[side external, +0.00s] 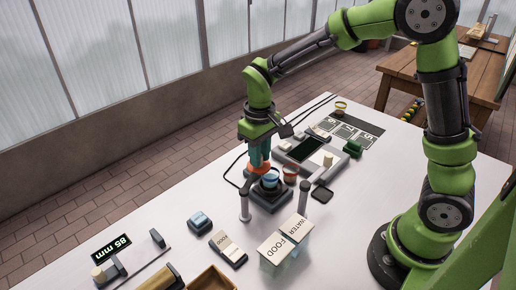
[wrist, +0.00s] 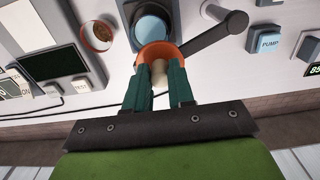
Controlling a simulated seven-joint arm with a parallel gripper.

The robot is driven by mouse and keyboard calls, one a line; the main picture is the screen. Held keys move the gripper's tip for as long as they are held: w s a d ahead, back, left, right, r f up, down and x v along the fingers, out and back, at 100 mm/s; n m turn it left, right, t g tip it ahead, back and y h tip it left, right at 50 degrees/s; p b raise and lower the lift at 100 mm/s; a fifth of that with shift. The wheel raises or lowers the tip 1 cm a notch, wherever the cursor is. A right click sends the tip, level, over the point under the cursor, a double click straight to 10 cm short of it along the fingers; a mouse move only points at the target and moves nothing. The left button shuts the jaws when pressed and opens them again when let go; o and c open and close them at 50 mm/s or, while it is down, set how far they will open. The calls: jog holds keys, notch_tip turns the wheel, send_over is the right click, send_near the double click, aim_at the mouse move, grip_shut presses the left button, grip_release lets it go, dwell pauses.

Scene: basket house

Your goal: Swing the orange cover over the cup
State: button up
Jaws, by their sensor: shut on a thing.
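The orange cover (wrist: 184,49) is a round disc on a dark swing arm (wrist: 213,35) that runs to a post at the upper right of the wrist view. The cup (wrist: 152,26) shows a blue round top, mostly uncovered, with the cover at its near edge. In the side view the cup (side external: 270,181) sits on a dark square base (side external: 271,198), and the cover (side external: 255,168) is beside its top, partly hidden by my fingers. My gripper (wrist: 159,72) is shut on the cover's pale knob (wrist: 160,75); it also shows in the side view (side external: 259,163).
A small reddish bowl (side external: 290,173) stands close right of the cup. Grey posts (side external: 245,206) (side external: 304,200) stand nearby. A clear box with FOOD and WATER lids (side external: 284,240), a blue button (side external: 200,221) and an 85 mm display (side external: 110,246) occupy the front. The table's left edge is clear.

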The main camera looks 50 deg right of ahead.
jog(key=shift+s+d, duration=0.2)
jog(key=shift+s+d, duration=0.15)
jog(key=shift+s, duration=0.65)
jog(key=shift+s+d, duration=0.1)
jog(key=shift+s, duration=0.65)
jog(key=o, duration=1.6)
jog(key=shift+c, duration=0.2)
notch_tip(320, 180, up, 7)
jog(key=shift+w, duration=0.1)
jog(key=s+r+m+t+y, duration=0.1)
jog(key=s+r+m+t, duration=0.1)
jog(key=s, duration=0.4)
jog(key=s+d+r+m+t+y, duration=0.1)
jog(key=s+r+m+t, duration=0.1)
jog(key=s+r+t, duration=0.3)
jog(key=shift+s+d, duration=0.25)
jog(key=shift+s, duration=0.2)
